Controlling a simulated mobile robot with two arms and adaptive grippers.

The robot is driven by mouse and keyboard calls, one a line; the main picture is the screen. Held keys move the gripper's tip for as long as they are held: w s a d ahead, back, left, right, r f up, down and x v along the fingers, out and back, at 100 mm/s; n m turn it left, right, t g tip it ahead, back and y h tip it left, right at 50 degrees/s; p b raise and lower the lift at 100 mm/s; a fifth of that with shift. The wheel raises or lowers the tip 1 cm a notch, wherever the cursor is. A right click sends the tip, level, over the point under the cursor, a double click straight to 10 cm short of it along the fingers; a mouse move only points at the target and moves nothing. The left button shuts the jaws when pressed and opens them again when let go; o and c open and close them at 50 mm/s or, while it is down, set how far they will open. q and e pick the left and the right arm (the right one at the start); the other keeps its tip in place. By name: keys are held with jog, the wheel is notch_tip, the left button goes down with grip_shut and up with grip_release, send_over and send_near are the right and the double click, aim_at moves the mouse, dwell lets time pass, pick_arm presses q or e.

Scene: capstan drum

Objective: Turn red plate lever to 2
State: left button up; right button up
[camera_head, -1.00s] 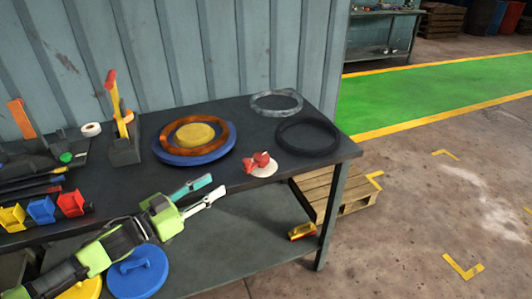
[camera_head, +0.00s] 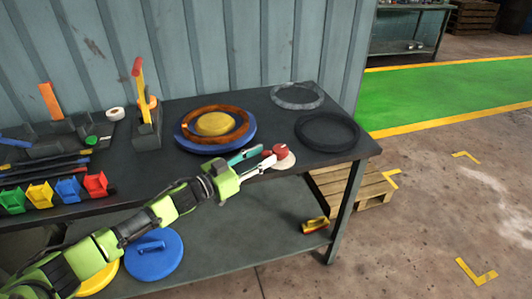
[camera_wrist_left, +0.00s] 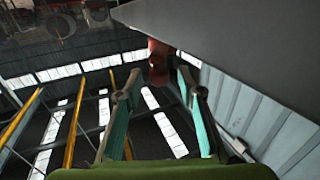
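The red lever (camera_head: 280,149) sits on a round white plate (camera_head: 287,163) at the front edge of the dark workbench. No numbers are readable on the plate. My left gripper (camera_head: 267,154) is open, its fingertips right at the lever's left side in the head view. In the left wrist view the red lever (camera_wrist_left: 158,66) shows between the tips of the left gripper (camera_wrist_left: 158,80), with gaps on both sides. The fingers partly cover the lever in the head view. My right gripper is not in view.
A blue disc (camera_head: 185,142) with a brown ring (camera_head: 240,132) and yellow centre lies behind my left gripper. A black ring (camera_head: 350,137) and a grey ring (camera_head: 318,98) lie to the right. An upright yellow lever (camera_head: 141,92) and coloured bins (camera_head: 68,190) stand left.

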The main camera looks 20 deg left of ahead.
pick_arm(q)
jog(key=shift+x, duration=0.85)
jog(key=shift+w+d, duration=0.1)
jog(key=shift+d, duration=0.05)
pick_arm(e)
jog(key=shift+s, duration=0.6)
pick_arm(q)
grip_shut()
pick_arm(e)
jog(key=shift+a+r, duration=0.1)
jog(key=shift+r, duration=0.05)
